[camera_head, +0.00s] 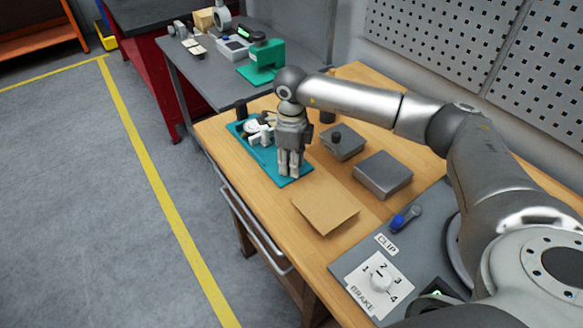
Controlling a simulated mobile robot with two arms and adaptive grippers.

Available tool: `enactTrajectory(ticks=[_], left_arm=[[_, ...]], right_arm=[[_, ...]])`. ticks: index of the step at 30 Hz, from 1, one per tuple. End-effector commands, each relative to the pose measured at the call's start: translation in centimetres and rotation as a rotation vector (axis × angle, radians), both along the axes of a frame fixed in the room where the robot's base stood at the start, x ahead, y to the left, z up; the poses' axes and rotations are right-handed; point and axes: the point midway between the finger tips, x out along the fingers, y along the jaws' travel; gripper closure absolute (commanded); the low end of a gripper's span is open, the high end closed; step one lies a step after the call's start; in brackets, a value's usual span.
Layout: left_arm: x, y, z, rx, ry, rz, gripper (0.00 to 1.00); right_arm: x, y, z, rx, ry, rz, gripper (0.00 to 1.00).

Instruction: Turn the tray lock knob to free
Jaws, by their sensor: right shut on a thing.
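The teal tray (256,151) lies on the wooden bench at its left edge. A white and dark valve part (257,130) sits on the tray, left of my right gripper. My right gripper (289,172) points straight down over the near right part of the tray, its fingers close together at the tray surface. It is shut on what I take to be the tray lock knob, which the fingers hide. The knob's setting cannot be seen. My left gripper is not in view.
Right of the tray stand a grey box with a black knob (341,143) and a grey block (383,174). A brown sheet (325,208) lies nearer. A BRAKE dial plate (379,284) and blue-tipped CLIP lever (405,217) are at front. A green press (265,62) stands behind.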

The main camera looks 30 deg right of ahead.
Motion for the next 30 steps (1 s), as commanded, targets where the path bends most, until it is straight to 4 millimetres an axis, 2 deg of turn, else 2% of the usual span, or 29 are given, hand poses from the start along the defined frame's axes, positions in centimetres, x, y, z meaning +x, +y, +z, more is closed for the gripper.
enactTrajectory(ticks=[1, 3, 15, 21, 30], left_arm=[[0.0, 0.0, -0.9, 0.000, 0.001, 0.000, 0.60], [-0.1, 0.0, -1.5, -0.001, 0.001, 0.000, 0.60], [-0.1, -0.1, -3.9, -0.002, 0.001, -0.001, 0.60], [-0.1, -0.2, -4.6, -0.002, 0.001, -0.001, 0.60], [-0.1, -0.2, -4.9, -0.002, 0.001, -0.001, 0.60]], right_arm=[[0.1, 0.0, -0.4, 0.001, -0.003, 0.043, 0.96], [0.1, 0.0, -0.3, 0.001, -0.003, 0.109, 0.96], [0.0, 0.1, -0.2, 0.001, -0.002, 0.440, 0.96], [0.0, 0.1, -0.1, 0.001, -0.002, 0.545, 0.96], [0.0, 0.1, 0.0, 0.001, -0.002, 0.614, 0.96]])
